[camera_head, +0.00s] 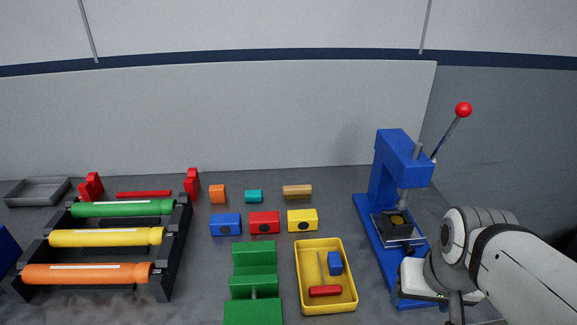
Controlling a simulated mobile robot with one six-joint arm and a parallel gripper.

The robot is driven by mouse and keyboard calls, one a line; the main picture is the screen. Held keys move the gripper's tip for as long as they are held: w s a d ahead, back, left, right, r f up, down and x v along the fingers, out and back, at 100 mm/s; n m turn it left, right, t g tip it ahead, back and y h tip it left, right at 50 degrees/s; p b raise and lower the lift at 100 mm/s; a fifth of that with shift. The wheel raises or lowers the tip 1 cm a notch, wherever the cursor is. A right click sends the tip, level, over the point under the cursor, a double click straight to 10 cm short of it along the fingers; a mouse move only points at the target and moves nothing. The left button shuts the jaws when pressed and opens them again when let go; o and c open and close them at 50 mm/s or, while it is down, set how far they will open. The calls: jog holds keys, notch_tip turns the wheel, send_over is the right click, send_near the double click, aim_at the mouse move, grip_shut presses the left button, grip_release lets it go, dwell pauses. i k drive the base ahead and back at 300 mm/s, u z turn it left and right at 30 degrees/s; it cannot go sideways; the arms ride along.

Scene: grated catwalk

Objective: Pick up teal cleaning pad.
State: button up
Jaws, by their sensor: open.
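The teal cleaning pad (253,196) is a small teal block lying on the grey surface at the back, in the middle of the head view. It sits between an orange block (217,194) and a tan block (297,192), apart from both. My gripper (455,304) is at the lower right, beside the blue press, far from the pad. It is open, and its lower end is cut off by the frame edge. Nothing shows in it.
Blue, red (264,222) and yellow blocks stand in front of the pad. A green stepped block (253,282) and a yellow tray (326,307) lie nearer. A black rack (178,243) with coloured rollers is left. A blue press (381,185) with a red-knobbed lever stands right.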

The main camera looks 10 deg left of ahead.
aim_at(251, 196)
jog(key=z, duration=0.05)
jog(key=k, duration=0.5)
jog(key=u, duration=0.75)
jog(key=i, duration=0.7)
jog(key=u, duration=0.2)
